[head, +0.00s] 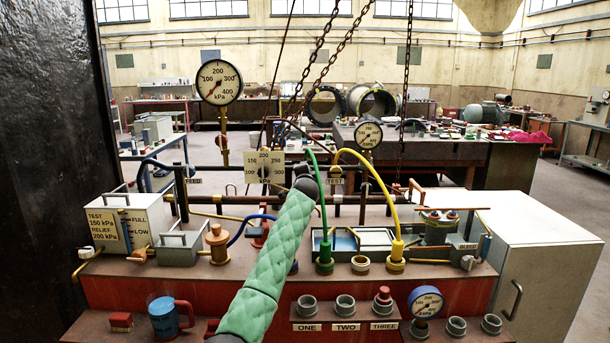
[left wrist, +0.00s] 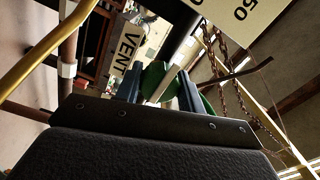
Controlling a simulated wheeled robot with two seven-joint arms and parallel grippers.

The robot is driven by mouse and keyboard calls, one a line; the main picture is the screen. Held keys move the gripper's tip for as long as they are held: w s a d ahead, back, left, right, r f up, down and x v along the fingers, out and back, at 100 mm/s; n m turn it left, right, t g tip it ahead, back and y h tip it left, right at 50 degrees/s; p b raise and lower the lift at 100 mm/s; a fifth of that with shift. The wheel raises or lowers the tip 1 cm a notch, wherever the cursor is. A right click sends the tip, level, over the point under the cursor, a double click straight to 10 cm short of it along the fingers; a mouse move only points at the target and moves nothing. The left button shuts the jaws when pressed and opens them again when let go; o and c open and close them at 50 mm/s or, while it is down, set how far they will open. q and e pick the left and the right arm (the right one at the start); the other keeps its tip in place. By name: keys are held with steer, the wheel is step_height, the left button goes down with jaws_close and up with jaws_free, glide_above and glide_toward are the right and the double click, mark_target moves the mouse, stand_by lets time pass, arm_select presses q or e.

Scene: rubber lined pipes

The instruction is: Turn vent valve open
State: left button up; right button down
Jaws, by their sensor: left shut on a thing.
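My left gripper (left wrist: 160,84) is shut on the vent valve's handle. In the left wrist view its two blue-grey fingers stand on either side of a pale bar (left wrist: 172,70), with green parts behind and beside them. A VENT label (left wrist: 128,50) shows just left of the fingers. In the head view my green-sleeved left arm reaches up from the bottom to the pipe rack, and its dark wrist (head: 305,182) hides the gripper and the valve. How far the handle is turned cannot be told. My right gripper is not in view.
A white gauge plate (head: 264,167) stands close behind the wrist. Green (head: 322,215) and yellow (head: 376,180) hoses arch just right of my arm. Dark pipes (head: 365,199) run across the bench. The TEST label (head: 335,181) hangs to the right, a FEED label (head: 193,181) to the left.

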arm_select(q)
steer(key=shift+f, duration=0.15)
steer(key=o, duration=1)
steer(key=shift+c, duration=0.2)
steer(key=s+b, duration=0.1)
steer(key=s, duration=0.6)
steer(key=shift+s+b, duration=0.35)
steer(key=shift+s, duration=0.05)
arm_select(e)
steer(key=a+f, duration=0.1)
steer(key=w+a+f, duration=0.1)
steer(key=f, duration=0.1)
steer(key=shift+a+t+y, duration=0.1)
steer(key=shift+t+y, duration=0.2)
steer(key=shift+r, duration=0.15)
